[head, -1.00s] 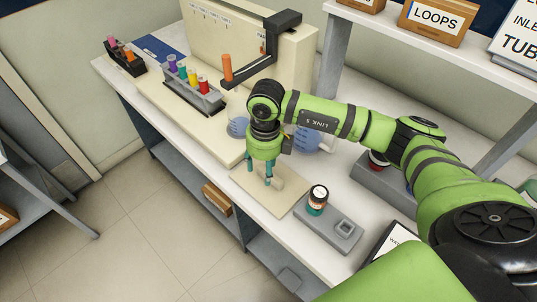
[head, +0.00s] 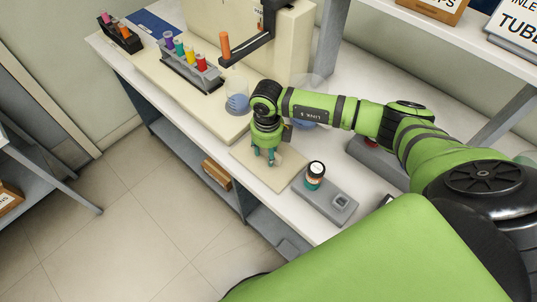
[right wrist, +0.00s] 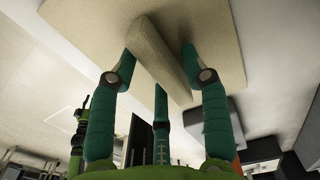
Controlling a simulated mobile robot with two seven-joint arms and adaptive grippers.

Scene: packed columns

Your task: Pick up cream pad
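The flat cream pad (head: 284,178) lies on the white bench. A raised cream bar (right wrist: 160,52) of the same texture stands on it; I cannot tell whether the two are joined. My right gripper (head: 264,158) points down over the middle of the pad. In the right wrist view, its teal fingers (right wrist: 160,62) are spread on both sides of the bar. The left-hand finger is close to the bar and a gap shows at the other; contact is unclear. In the head view, the fingers partly hide the bar. My left gripper is out of view.
A rack of coloured tubes (head: 190,68) is at back left. The bench's front edge is close to the pad.

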